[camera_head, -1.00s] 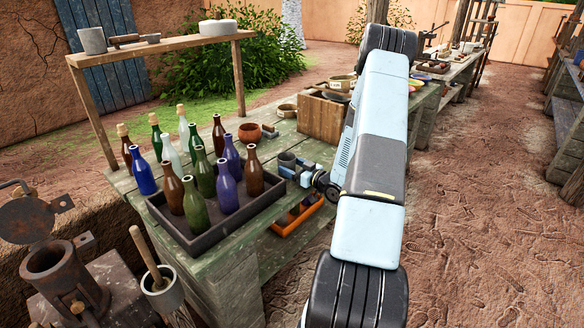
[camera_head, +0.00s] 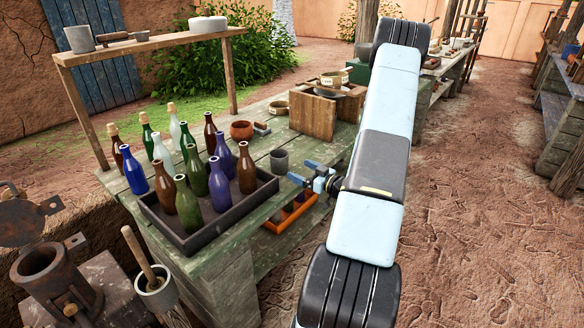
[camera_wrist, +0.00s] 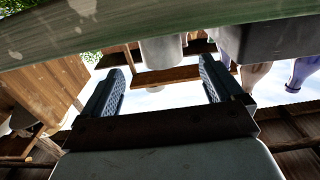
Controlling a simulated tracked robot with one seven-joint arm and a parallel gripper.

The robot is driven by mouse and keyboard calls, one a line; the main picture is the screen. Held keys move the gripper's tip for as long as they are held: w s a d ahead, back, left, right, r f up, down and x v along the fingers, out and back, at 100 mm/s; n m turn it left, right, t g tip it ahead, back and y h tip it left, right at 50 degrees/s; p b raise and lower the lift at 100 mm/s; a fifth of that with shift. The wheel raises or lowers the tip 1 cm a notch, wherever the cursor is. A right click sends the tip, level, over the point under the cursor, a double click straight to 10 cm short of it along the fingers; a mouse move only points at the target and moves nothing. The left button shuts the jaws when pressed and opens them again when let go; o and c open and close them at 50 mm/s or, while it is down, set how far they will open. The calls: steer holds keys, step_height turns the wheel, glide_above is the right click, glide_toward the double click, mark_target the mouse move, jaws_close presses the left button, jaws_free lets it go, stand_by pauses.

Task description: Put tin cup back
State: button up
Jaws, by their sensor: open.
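The grey tin cup (camera_head: 279,160) stands upright on the green plank table, just right of the dark bottle tray. My gripper (camera_head: 304,172) is open and empty, a little to the right of the cup and apart from it, low over the table's front edge. In the wrist view, which is upside down, a pale grey cup-like shape (camera_wrist: 163,51) hangs from the green table edge beyond the two spread fingers (camera_wrist: 161,80). Nothing is between the fingers.
The dark tray (camera_head: 212,220) holds several bottles left of the cup. A brown clay bowl (camera_head: 241,130) and a wooden crate (camera_head: 313,117) stand behind it. An orange crate (camera_head: 290,215) sits under the table. A shelf (camera_head: 150,43) rises at the back left.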

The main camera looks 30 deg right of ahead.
steer(key=r+g+h, duration=0.1)
steer(key=r, duration=0.1)
steer(key=w+r+n+g+h, duration=0.1)
steer(key=r, duration=0.1)
steer(key=shift+w+d+r+g, duration=0.15)
steer(key=shift+r+g, duration=0.25)
steer(key=s+a+r+m+g+h, duration=0.1)
steer(key=a+r+g+h, duration=0.15)
steer(key=r, duration=0.65)
steer(key=s+a+r+m+g+h, duration=0.15)
steer(key=a+r+h, duration=0.25)
steer(key=r, duration=0.5)
steer(key=s+a+r+m+g+y, duration=0.1)
steer(key=s+a+r+g, duration=0.1)
steer(key=s+a+r, duration=0.3)
steer(key=s+a+r+m+g+y, duration=0.1)
steer(key=s+a+r, duration=0.4)
steer(key=s+a, duration=0.7)
steer(key=s+g, duration=0.1)
steer(key=s, duration=0.7)
steer(key=shift+a+g, duration=0.3)
steer(key=shift+a, duration=0.05)
